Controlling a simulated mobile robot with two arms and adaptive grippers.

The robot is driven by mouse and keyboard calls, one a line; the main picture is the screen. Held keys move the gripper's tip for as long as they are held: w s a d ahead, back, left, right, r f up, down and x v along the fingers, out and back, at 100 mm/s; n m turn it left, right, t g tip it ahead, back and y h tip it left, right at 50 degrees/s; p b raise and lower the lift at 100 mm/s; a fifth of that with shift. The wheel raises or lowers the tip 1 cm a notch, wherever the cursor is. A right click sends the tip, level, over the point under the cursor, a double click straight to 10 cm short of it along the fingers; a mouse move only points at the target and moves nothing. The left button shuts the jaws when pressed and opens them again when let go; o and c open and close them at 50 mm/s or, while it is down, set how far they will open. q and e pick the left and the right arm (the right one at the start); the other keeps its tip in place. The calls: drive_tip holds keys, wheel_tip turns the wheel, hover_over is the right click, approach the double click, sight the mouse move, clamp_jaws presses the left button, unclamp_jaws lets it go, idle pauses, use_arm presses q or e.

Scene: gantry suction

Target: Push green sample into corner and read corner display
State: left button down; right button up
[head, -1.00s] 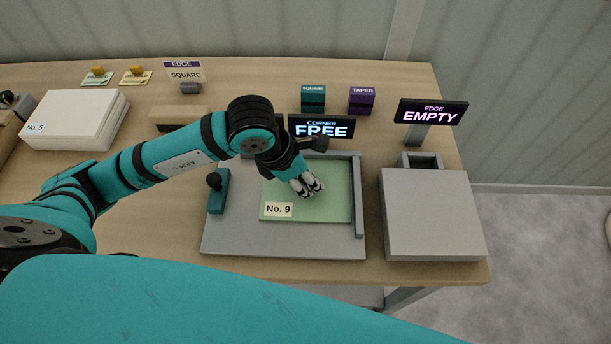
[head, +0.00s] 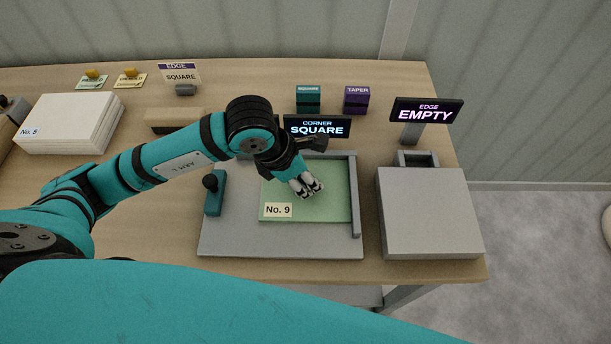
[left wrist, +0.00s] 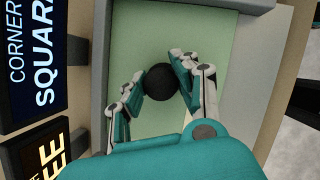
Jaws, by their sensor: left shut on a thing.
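The flat green sample (head: 330,208), labelled No. 9, lies on a grey plate (head: 230,240) with raised rails at its back and right. In the left wrist view, the green sample (left wrist: 150,30) appears flush against both rails at their corner. My left gripper (head: 308,188) is over the sample, its fingers (left wrist: 158,82) closed around a round black knob (left wrist: 160,82). The corner display (head: 317,127) reads "CORNER SQUARE"; it also shows in the left wrist view (left wrist: 33,60). My right gripper is not in view.
The edge display (head: 427,111) reads "EDGE EMPTY" behind a grey block (head: 428,210). A teal stop with a black knob (head: 214,192) sits at the plate's left. SQUARE (head: 308,100) and TAPER (head: 357,100) blocks stand behind. A white stack (head: 70,122) is at left.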

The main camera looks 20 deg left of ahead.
use_arm(q)
drive_tip(key=shift+w, duration=0.15)
drive_tip(key=c, duration=0.9)
unclamp_jaws()
